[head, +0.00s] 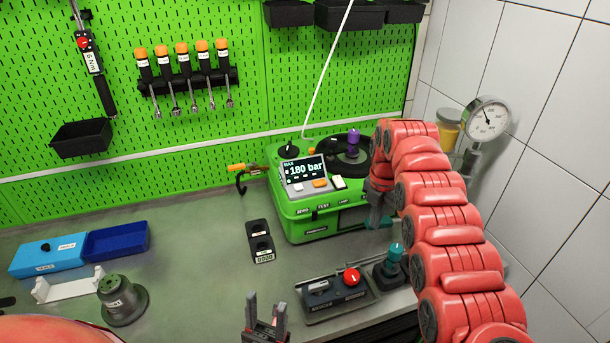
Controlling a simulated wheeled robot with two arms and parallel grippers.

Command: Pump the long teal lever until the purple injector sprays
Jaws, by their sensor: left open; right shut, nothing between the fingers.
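The purple injector (353,138) stands upright in a dark round holder on top of the green tester. No spray is visible at it. A teal handle (395,254), which looks like the lever, stands up from a dark base at the bench's front right, beside my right arm. My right gripper (377,222) is shut and empty, pointing down in front of the tester's right side, above and slightly left of the teal handle; I see no contact between them. My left gripper (266,312) is open and empty at the bottom edge, fingers pointing up.
The green tester (300,222) has a display (304,170) reading "MAX 180 bar". A panel with a red knob (351,277) lies left of the teal handle. A dial gauge (487,117) is at the right wall. Blue boxes (115,240) and a grey round fixture (122,298) stand left.

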